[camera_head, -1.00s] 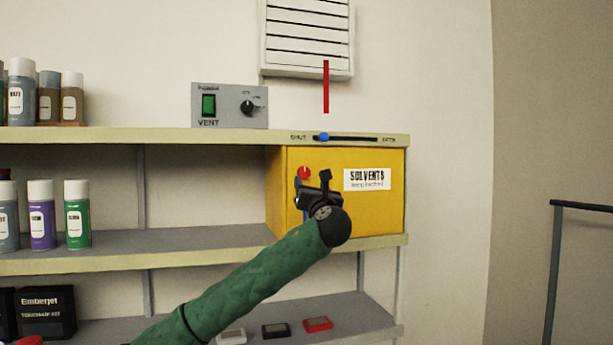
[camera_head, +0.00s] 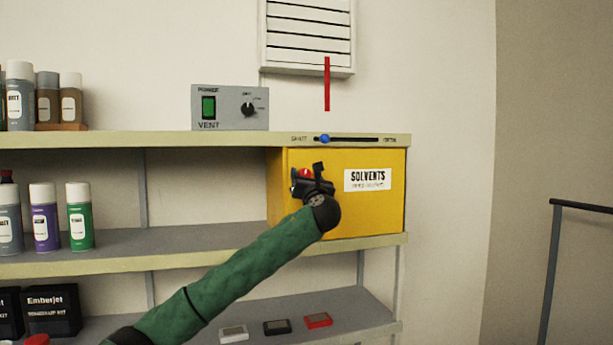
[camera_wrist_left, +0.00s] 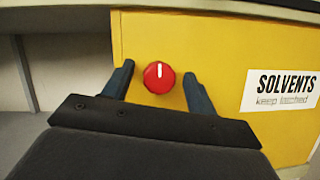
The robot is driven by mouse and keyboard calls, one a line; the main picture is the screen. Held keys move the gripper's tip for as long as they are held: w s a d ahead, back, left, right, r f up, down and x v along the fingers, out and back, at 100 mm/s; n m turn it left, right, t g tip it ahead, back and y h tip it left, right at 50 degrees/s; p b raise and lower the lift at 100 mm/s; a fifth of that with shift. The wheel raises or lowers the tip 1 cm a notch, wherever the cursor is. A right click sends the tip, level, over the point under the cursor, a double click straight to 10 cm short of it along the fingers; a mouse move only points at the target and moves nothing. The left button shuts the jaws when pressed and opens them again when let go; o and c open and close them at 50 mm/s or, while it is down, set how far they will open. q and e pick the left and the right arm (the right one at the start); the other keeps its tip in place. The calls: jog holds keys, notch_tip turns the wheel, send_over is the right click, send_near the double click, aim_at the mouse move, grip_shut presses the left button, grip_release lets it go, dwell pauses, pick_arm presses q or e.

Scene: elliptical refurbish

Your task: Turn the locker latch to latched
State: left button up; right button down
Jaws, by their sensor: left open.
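The locker is a yellow box (camera_head: 365,212) with a white SOLVENTS label, set on the middle shelf. Its latch is a round red knob (camera_wrist_left: 159,77) on the left part of the front face. In the left wrist view the knob's white mark points straight up. In the head view the knob (camera_head: 306,173) is partly hidden by my gripper. My left gripper (camera_head: 307,176) is in front of the knob. In the left wrist view its open fingers (camera_wrist_left: 158,85) stand one on each side of the knob, with gaps. My right gripper is not in view.
A slider with a blue handle (camera_head: 324,138) runs along the shelf edge above the locker. A grey VENT box (camera_head: 230,107) stands on the top shelf. Spray cans (camera_head: 80,216) stand to the left. The floor area right of the shelf is clear up to a dark rail (camera_head: 553,260).

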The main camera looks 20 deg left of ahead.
pick_arm(q)
jog(key=shift+c, duration=0.3)
